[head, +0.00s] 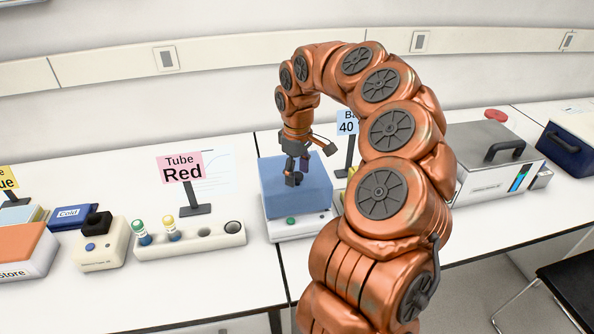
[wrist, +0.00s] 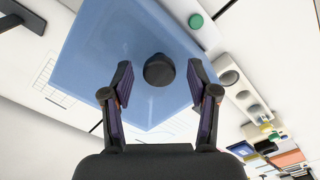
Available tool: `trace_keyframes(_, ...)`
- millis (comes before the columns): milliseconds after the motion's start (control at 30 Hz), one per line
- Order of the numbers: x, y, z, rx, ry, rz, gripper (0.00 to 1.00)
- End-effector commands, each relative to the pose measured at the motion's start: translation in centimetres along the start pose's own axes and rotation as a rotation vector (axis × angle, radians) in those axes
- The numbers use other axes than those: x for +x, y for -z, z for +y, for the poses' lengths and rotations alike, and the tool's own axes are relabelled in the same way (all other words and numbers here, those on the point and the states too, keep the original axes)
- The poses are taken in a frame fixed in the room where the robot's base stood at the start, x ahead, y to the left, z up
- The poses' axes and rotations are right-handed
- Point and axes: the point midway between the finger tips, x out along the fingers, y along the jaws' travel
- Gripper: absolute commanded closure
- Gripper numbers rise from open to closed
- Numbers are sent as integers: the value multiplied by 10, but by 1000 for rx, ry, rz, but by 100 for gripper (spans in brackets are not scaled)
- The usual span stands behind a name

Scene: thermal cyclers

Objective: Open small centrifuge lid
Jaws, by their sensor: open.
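The small centrifuge (head: 298,226) stands on the bench with its translucent blue lid (head: 276,206) closed over a white base. A green button (head: 291,221) is on its front. In the wrist view the blue lid (wrist: 95,58) fills the upper middle, with a round black knob (wrist: 159,70) on it. The green button (wrist: 196,21) shows at the top right. My gripper (head: 295,178) points down at the lid in the head view. In the wrist view my gripper (wrist: 160,82) is open, with one finger on each side of the knob and visible gaps to both.
A white tube rack (head: 190,240) and a "Tube Red" sign (head: 184,178) stand left of the centrifuge. A sign reading "40" (head: 347,124) stands close behind it on the right. A grey lidded machine (head: 490,165) is farther right, partly behind my arm.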

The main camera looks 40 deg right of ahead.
Motion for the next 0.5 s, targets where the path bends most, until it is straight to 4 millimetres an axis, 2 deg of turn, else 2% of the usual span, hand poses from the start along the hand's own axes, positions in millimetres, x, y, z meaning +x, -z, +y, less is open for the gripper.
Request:
trace_keyframes(167,0,0,0,1,0,1,43)
trace_keyframes(500,0,0,0,0,0,1,78)
